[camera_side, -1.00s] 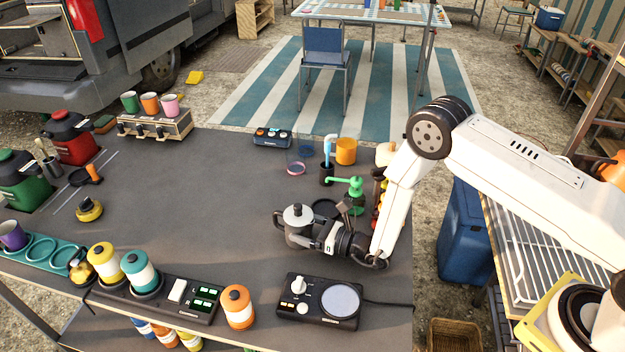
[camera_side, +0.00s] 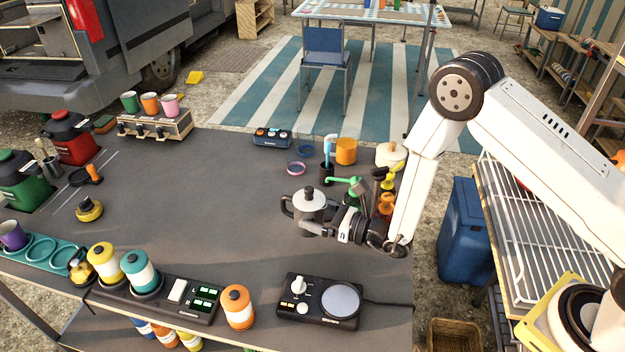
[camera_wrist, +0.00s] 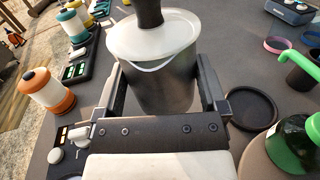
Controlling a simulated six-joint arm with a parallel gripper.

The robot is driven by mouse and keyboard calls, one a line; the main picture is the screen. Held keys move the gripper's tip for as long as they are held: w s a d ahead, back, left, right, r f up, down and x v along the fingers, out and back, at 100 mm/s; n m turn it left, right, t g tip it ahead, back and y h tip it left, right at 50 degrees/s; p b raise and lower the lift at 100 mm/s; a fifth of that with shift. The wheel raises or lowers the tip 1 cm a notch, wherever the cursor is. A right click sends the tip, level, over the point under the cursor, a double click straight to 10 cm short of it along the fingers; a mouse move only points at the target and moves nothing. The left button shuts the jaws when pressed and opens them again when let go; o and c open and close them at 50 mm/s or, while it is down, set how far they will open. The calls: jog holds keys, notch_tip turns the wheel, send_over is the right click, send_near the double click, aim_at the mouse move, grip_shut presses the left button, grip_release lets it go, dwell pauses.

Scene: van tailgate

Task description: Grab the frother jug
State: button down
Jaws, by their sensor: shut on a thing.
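The frother jug (camera_side: 309,204) is a grey metal jug with a pale lid and a black knob. It is upright and appears a little above the dark table (camera_side: 190,210). My gripper (camera_side: 322,226) is shut on it from the right in the side view. In the wrist view the jug (camera_wrist: 160,88) sits between the two black fingers of my gripper (camera_wrist: 160,95), one on each side of its body. Its spout faces the wrist camera. The jug's underside is hidden in the wrist view.
A control box with a round plate (camera_side: 341,299) and an orange-topped jar (camera_side: 238,308) stand at the front. A green pump top (camera_side: 345,183), a yellow-orange cup (camera_side: 346,151) and several bottles stand close behind my gripper. The table's middle left is clear.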

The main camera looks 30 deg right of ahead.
jog(key=s+d+r, duration=0.2)
jog(key=s+r, duration=0.4)
jog(key=s, duration=0.4)
jog(key=shift+s+d, duration=0.15)
jog(key=shift+d, duration=0.25)
jog(key=shift+r, duration=0.1)
